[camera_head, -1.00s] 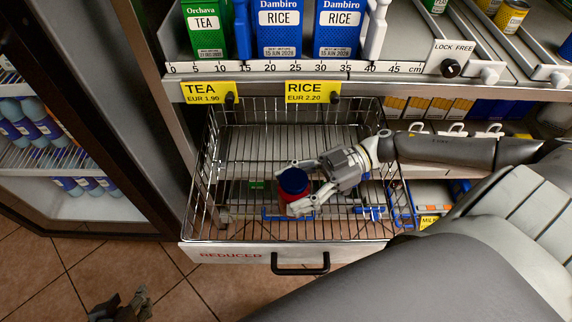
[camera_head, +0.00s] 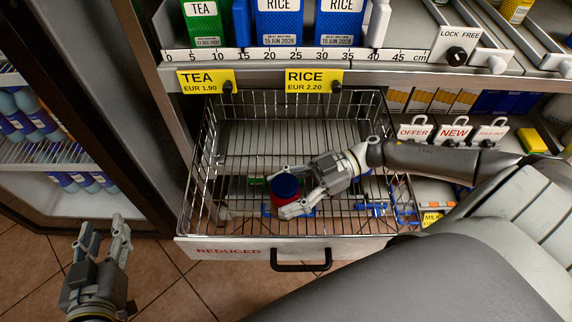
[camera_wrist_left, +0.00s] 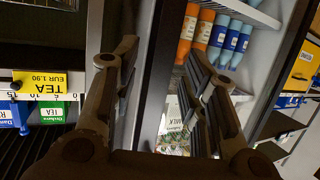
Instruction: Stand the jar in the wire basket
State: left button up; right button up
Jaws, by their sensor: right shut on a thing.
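The jar (camera_head: 284,190) has a blue lid and a red body. It is inside the outline of the wire basket (camera_head: 196,180), near the basket's front middle. My right gripper (camera_head: 287,193) reaches in from the right and is shut on the jar. The jar looks upright; whether its base touches the basket floor cannot be told. My left gripper (camera_head: 104,226) is at the lower left, outside the basket, with its fingers apart and nothing between them. Its spread fingers also show in the left wrist view (camera_wrist_left: 165,80).
The basket sits in a drawer with a black handle (camera_head: 300,262) and a REDUCED label. Above it is a shelf edge with TEA (camera_head: 206,82) and RICE (camera_head: 313,81) price tags. A cooler with bottles (camera_head: 40,125) stands at the left. Much of the basket's back is clear.

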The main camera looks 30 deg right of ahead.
pick_arm(q)
jog(key=shift+w+r, duration=0.1)
jog(key=shift+r, duration=0.2)
pick_arm(e)
jog(key=shift+f, duration=0.2)
jog(key=shift+f, duration=0.35)
jog(key=o, duration=1.5)
jog(key=shift+c, duration=0.2)
pick_arm(q)
jog(key=shift+w+d+r+t+h, duration=0.2)
jog(key=shift+r+t+h, duration=0.1)
jog(key=shift+r+t, duration=0.2)
pick_arm(e)
jog(key=shift+r, duration=0.7)
pick_arm(q)
jog(key=s+a+f+g+y+p, duration=0.2)
jog(key=s+a+f+g, duration=0.1)
jog(key=s+f+g, duration=0.4)
jog(key=shift+s+a+f, duration=0.25)
jog(key=shift+s+f, duration=0.2)
jog(key=shift+f, duration=1)
pick_arm(e)
jog(key=v, duration=1.2)
